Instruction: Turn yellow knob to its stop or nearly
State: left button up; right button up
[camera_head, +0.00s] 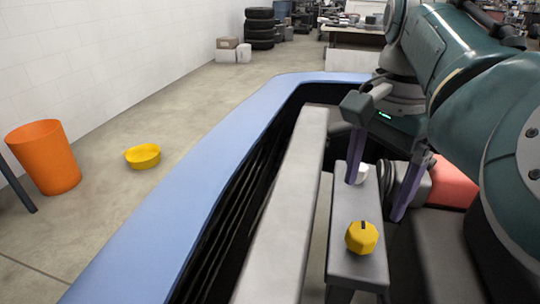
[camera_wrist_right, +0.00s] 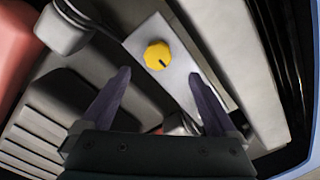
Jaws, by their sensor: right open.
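The yellow knob (camera_head: 361,239) is faceted and sits on top of a narrow grey panel (camera_head: 352,270). A short dark mark on the knob points toward the far edge in the head view. My right gripper (camera_head: 377,201) is open, with its purple fingers pointing down, above and beyond the knob. In the right wrist view the knob (camera_wrist_right: 158,55) lies just past and between the open fingertips (camera_wrist_right: 160,74), with its dark mark on the side toward the gripper. Nothing is between the fingers. My left gripper is not in view.
A small white round piece (camera_head: 361,173) is on the panel beyond the knob, partly behind a finger. A long grey beam (camera_head: 285,215) and a blue rim (camera_head: 190,190) run along the left. A red block (camera_head: 452,187) is at right. A yellow bowl (camera_head: 143,156) and orange bin (camera_head: 45,158) stand on the floor.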

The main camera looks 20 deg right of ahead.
aim_at(363, 231)
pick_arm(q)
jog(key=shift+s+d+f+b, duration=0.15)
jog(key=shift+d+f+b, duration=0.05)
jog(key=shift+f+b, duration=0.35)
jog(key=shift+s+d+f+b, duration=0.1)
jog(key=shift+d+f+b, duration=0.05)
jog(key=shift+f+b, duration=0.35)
pick_arm(e)
jog(key=f, duration=0.7)
jog(key=shift+s+d+f, duration=0.2)
jog(key=shift+s+f, duration=0.05)
jog(key=shift+f, duration=0.1)
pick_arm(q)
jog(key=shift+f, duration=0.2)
pick_arm(e)
jog(key=shift+f, duration=0.55)
jog(key=shift+w, duration=0.1)
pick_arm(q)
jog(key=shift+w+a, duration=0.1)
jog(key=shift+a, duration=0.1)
pick_arm(e)
jog(key=shift+a, duration=0.1)
jog(key=c, duration=1.4)
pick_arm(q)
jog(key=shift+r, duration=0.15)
